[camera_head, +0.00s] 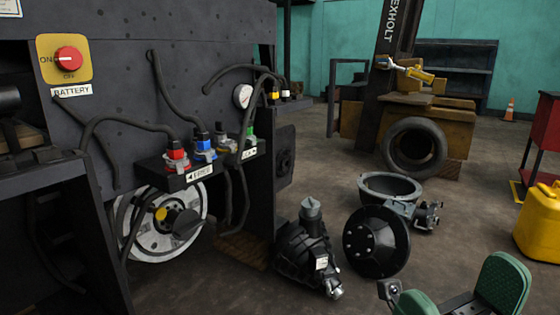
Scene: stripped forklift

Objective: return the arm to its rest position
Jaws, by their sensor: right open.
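My right gripper (458,285) shows at the bottom right edge, cut off by the frame. Its two green-padded fingers stand apart, with dark parts between them, and I see nothing held. It appears in front of the floor, right of a black round-faced part (376,242) and apart from it in the picture. The rest of my right arm is out of view. My left gripper is not in view.
A dark forklift body (200,90) with hoses and coloured connectors fills the left. A black drive part (305,255) and a grey ring-shaped housing (390,186) lie on the floor. A yellow can (540,225) and red cart (542,145) stand right. Open floor lies between.

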